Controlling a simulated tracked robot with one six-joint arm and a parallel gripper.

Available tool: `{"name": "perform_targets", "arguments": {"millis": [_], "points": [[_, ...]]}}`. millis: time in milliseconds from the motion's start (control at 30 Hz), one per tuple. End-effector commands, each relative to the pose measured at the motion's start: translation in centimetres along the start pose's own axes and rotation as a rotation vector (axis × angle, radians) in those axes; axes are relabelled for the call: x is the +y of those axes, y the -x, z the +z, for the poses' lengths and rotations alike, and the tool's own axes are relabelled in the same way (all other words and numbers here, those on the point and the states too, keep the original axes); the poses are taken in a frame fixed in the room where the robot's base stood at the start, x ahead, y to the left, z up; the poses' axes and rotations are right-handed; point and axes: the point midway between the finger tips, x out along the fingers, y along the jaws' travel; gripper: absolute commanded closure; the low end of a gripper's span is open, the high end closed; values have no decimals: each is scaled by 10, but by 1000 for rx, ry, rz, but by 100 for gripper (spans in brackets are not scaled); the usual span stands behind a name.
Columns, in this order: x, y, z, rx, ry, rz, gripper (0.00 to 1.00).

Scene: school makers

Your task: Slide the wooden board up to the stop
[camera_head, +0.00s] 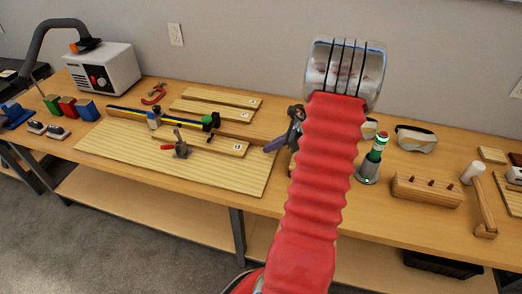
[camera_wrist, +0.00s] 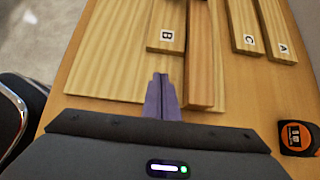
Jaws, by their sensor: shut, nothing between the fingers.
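The wooden board marked B (camera_head: 225,147) lies flat on a larger pale base board (camera_head: 130,151), along the front side of a wooden fence (camera_head: 244,138). In the wrist view its labelled end (camera_wrist: 165,47) faces my gripper. My gripper (camera_wrist: 161,78) has its purple fingers together and empty, a short gap from that end and roughly in line with it. In the head view the gripper (camera_head: 271,147) is just right of the board. A dark clamp-like piece with a green part (camera_head: 211,121) sits on the fence; I cannot tell which piece is the stop.
A toggle clamp with a red handle (camera_head: 180,147) stands beside the board's left part. Loose boards C (camera_wrist: 243,35) and A (camera_wrist: 277,35) lie behind the fence. A tape measure (camera_wrist: 298,138) is at right in the wrist view.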

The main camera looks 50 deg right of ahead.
Motion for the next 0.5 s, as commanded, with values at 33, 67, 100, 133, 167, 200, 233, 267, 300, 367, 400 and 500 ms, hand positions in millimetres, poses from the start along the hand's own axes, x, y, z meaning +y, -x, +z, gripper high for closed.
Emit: {"name": "perform_targets", "arguments": {"millis": [33,67,100,133,167,200,233,267,300,367,400,500], "points": [[-1,10,1,0,2,-3,100],[0,16,1,0,3,-2,100],[-1,22,1,0,4,-2,100],[0,27,2,0,3,-1,100],[0,31,2,0,3,0,100],[0,38,2,1,4,0,100],[0,42,2,1,4,0,100],[0,45,2,0,4,0,100],[0,49,2,0,4,1,100],[0,54,2,0,5,2,100],[0,57,2,1,5,3,100],[1,60,2,1,5,3,100]]}}
